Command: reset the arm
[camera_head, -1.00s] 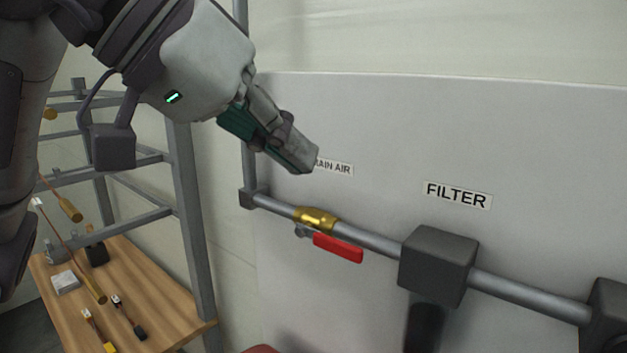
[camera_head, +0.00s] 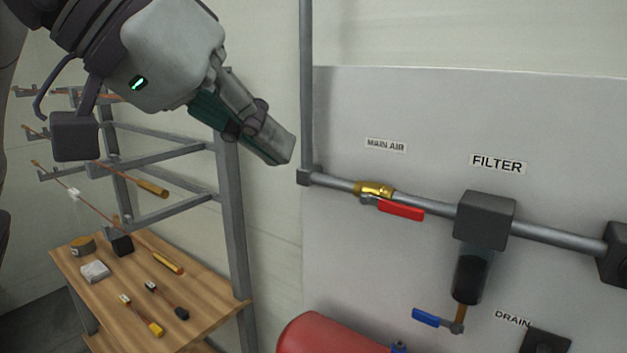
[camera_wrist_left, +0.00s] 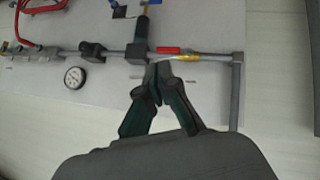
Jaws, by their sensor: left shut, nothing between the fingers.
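My left gripper (camera_head: 284,152) is in the upper middle of the head view, in front of the wall to the left of the grey panel. It is shut and holds nothing. The left wrist view shows its two dark green fingers (camera_wrist_left: 160,88) closed together, pointing at the pipe. The brass main air valve (camera_head: 373,188) with its red handle (camera_head: 401,210) sits on the pipe to the right of the gripper. The handle lies roughly along the pipe. My right gripper does not show.
A filter (camera_head: 485,218) hangs on the pipe, with a blue drain handle (camera_head: 426,317) below it. A red tank (camera_head: 335,336) stands at the bottom. A wooden table (camera_head: 205,300) with tools and a grey rack (camera_head: 232,215) are at the left. A gauge (camera_wrist_left: 75,77) shows in the wrist view.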

